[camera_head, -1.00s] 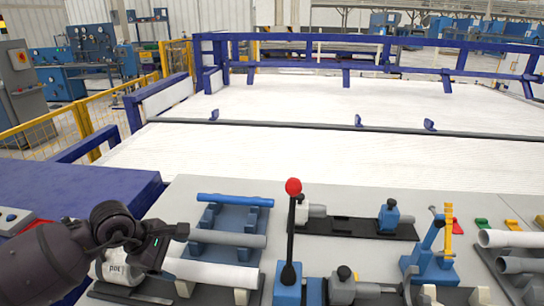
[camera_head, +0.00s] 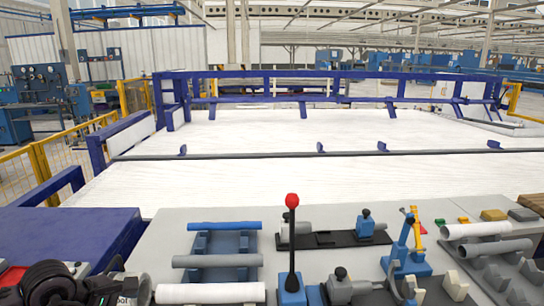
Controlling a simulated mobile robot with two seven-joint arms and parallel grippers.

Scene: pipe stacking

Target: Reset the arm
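My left arm comes in at the lower left corner, and its dark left gripper (camera_head: 112,279) is low beside the left end of the white pipe (camera_head: 210,293). Its fingers are small and partly cut by the frame's bottom edge, so I cannot tell whether they are open. A blue pipe (camera_head: 225,226), a grey pipe (camera_head: 217,260) and the white pipe lie parallel across a blue rack (camera_head: 222,243). My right arm and gripper are not in view.
A red-knobbed lever (camera_head: 292,201) stands upright right of the rack. Blue-and-grey clamps (camera_head: 366,222) and a blue tool stand (camera_head: 405,250) are on the grey bench (camera_head: 170,240). More pipes (camera_head: 475,230) lie at the right. A large white bed (camera_head: 300,135) with blue rails lies beyond.

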